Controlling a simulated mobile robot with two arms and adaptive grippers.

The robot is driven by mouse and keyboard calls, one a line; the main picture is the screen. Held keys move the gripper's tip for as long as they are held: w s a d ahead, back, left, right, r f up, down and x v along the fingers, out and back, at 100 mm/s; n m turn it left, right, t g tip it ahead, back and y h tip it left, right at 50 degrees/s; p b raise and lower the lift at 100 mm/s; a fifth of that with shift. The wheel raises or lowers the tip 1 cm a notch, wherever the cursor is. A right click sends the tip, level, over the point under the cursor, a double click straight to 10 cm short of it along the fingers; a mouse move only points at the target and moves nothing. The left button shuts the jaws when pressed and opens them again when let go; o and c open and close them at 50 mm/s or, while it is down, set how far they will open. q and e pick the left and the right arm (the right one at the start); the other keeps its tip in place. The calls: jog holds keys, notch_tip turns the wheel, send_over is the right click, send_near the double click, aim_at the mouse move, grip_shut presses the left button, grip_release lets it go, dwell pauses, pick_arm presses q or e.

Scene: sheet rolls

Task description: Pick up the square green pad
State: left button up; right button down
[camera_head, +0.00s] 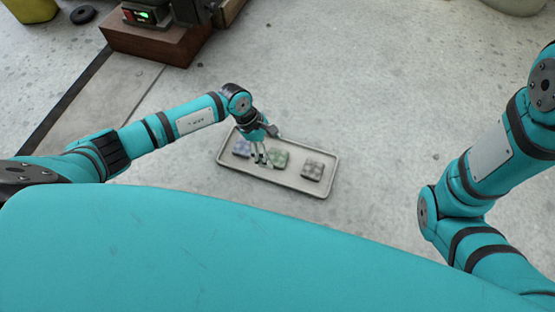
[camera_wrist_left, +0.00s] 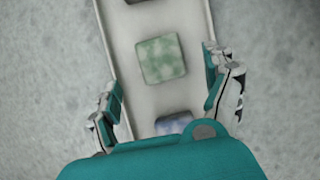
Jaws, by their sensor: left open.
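The square green pad (camera_head: 279,158) lies flat in the middle of a pale shallow tray (camera_head: 294,186), between a blue pad and a grey-brown pad. In the left wrist view the green pad (camera_wrist_left: 161,59) shows whole, mottled green and white. My left gripper (camera_head: 262,160) is over the tray, close to the green pad's left side in the head view. Its fingers (camera_wrist_left: 165,92) are spread apart and hold nothing; the green pad appears just beyond the fingertips. My right arm shows at the right, but its gripper is out of view.
The blue pad (camera_head: 242,148) sits left of the green one, partly behind my left gripper, and the grey-brown pad (camera_head: 312,170) sits right of it. The tray has a raised rim. A brown block (camera_head: 160,38) with a device stands at the upper left. The grey surface right of the tray is clear.

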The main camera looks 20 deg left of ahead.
aim_at(277, 157)
pick_arm(q)
jog(key=b+x, duration=0.3)
jog(key=x, duration=0.1)
jog(key=shift+s+d+f, duration=0.1)
jog(key=shift+d, duration=0.2)
jog(key=c, duration=1.3)
